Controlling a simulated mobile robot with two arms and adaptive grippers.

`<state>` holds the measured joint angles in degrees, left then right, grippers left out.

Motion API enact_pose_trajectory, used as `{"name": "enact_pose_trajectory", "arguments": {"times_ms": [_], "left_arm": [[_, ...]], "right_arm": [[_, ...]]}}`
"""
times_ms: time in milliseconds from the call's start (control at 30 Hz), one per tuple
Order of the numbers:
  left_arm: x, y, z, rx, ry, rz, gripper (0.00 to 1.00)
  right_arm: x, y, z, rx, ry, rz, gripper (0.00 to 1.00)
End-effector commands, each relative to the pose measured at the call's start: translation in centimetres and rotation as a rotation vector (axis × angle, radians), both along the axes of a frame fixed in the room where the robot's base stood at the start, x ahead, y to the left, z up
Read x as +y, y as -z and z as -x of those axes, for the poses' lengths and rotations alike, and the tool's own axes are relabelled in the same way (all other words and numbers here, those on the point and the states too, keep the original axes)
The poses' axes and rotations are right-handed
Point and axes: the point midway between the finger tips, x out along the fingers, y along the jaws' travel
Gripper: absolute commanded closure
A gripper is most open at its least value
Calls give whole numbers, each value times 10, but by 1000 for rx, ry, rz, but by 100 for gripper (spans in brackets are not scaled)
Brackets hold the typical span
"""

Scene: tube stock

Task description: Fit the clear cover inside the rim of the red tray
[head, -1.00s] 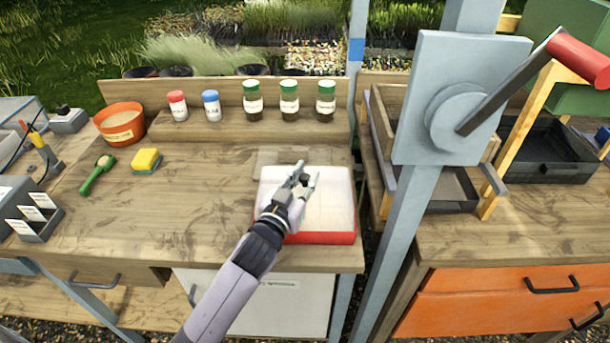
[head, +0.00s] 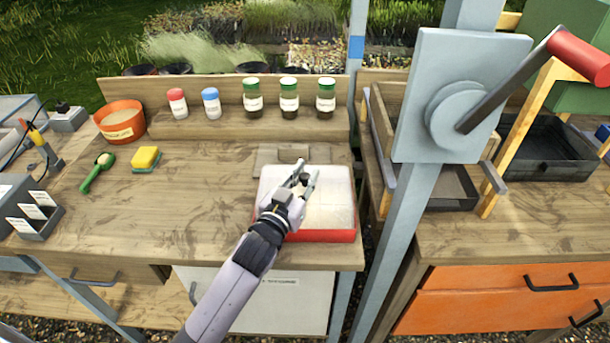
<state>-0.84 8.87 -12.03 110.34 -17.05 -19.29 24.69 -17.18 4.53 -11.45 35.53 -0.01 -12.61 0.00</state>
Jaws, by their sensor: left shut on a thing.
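The red tray (head: 325,236) sits near the front right of the left bench; its red front side shows below a pale, whitish top. The clear cover (head: 332,203) is over the tray, and its edges are hard to make out. My left gripper (head: 305,177) is over the middle of the tray, shut on the cover by a small dark knob between its fingers. The hand hides part of the tray's left side. I cannot tell whether the cover lies inside the rim or just above it. My right gripper is not in view.
A flat wooden piece (head: 264,159) lies behind the tray. Green-capped jars (head: 289,98) stand on the back ledge with a red-capped and a blue-capped one. A sponge (head: 146,158), green scoop (head: 90,182) and orange pot (head: 120,122) are left. A grey post (head: 400,230) stands right.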

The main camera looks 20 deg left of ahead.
Motion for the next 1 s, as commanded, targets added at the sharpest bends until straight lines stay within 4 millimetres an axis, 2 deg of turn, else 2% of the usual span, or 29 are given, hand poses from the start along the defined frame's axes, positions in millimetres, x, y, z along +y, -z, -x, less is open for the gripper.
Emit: {"name": "enact_pose_trajectory", "arguments": {"times_ms": [267,300,600,1000], "left_arm": [[0,0,0,1,0,0,100],[0,0,0,1,0,0,76],[0,0,0,1,0,0,56],[0,-3,0,1,0,0,56]], "right_arm": [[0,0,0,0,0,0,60],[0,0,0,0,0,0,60],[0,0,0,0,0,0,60],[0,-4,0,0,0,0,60]]}}
